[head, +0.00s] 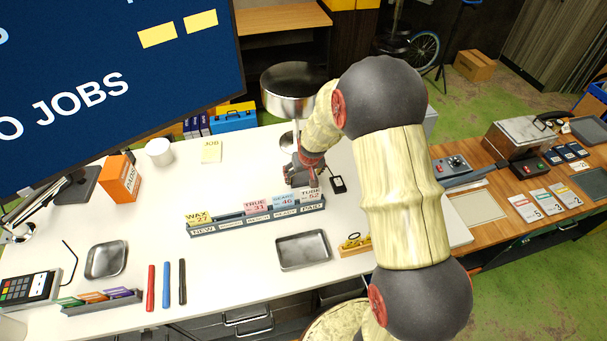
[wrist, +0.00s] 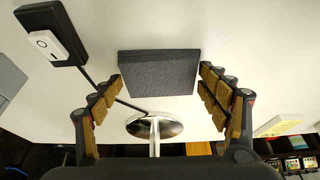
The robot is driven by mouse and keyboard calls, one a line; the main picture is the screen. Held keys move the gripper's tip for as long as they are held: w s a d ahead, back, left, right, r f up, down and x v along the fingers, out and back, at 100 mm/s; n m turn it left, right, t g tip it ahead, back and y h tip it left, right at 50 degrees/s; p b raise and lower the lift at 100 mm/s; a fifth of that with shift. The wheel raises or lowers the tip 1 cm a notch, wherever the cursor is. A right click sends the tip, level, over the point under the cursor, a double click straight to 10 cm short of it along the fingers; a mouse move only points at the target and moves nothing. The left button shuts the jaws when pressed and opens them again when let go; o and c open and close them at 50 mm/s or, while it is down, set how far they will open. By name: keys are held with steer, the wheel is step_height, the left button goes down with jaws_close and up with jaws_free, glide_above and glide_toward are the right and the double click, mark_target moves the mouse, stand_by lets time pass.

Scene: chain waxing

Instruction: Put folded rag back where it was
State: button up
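The folded rag (wrist: 158,73) is a dark grey, flat square pad in the wrist view. It lies between the two fingertips of my gripper (wrist: 161,76). The left fingertip meets its left edge and the right fingertip meets its right edge, with no clear gap on either side. In the head view, my gripper (head: 302,172) points down over the white table, behind the labelled card rack. There the rag cannot be clearly told from the dark fingers. Whether the rag touches the table or hangs just above it cannot be told.
A black switch box (head: 338,184) with a cord lies right beside my gripper. A round lamp base (wrist: 155,125) stands just beyond the rag. The card rack (head: 257,218) and a metal tray (head: 302,250) are in front. The white table (head: 225,265) has bare room left of the tray.

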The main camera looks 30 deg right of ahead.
steer(key=o, duration=0.4)
steer(key=shift+r, duration=0.15)
steer(key=shift+r, duration=0.25)
steer(key=s+a+b+v, duration=0.1)
steer(key=a+v, duration=0.1)
steer(key=v, duration=0.9)
steer(key=s+a+f+v, duration=0.1)
steer(key=v, duration=1)
steer(key=s+a+r, duration=0.2)
steer(key=s+r, duration=0.1)
steer(key=s, duration=0.4)
steer(key=s+a+r+n, duration=0.1)
steer(key=s+a+r, duration=0.2)
steer(key=s, duration=0.4)
steer(key=s+a+r+n+t, duration=0.1)
steer(key=s+a+r, duration=0.2)
steer(key=s, duration=0.4)
steer(key=shift+s+y, duration=0.35)
steer(key=shift+y, duration=0.05)
